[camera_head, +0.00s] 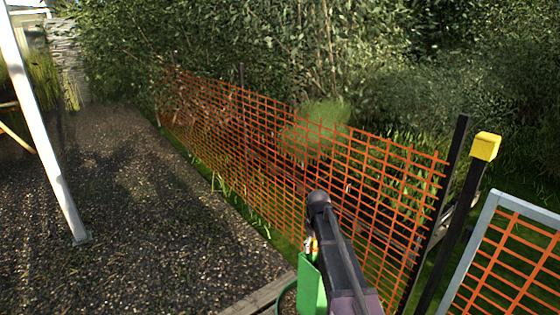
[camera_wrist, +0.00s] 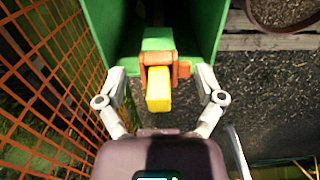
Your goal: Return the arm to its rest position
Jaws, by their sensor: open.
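My gripper (camera_wrist: 160,72) is open in the wrist view, its two pale fingers spread apart. In that picture, a yellow block-like piece (camera_wrist: 158,90), an orange piece (camera_wrist: 183,69) and a green piece (camera_wrist: 157,39) show between and beyond the fingers. I see no finger closed on them; whether any touch occurs I cannot tell. They appear at the mouth of a green container (camera_wrist: 216,20). In the head view, my dark arm (camera_head: 340,255) reaches up from the bottom, beside the green container (camera_head: 311,287). The gripper itself cannot be made out there.
An orange mesh fence (camera_head: 270,150) runs close behind my arm; it also fills the wrist view's left side. A yellow-capped post (camera_head: 486,147) and a grey-framed mesh panel (camera_head: 510,255) stand right. Open gravel (camera_head: 150,220) lies left, with a white post (camera_head: 45,130).

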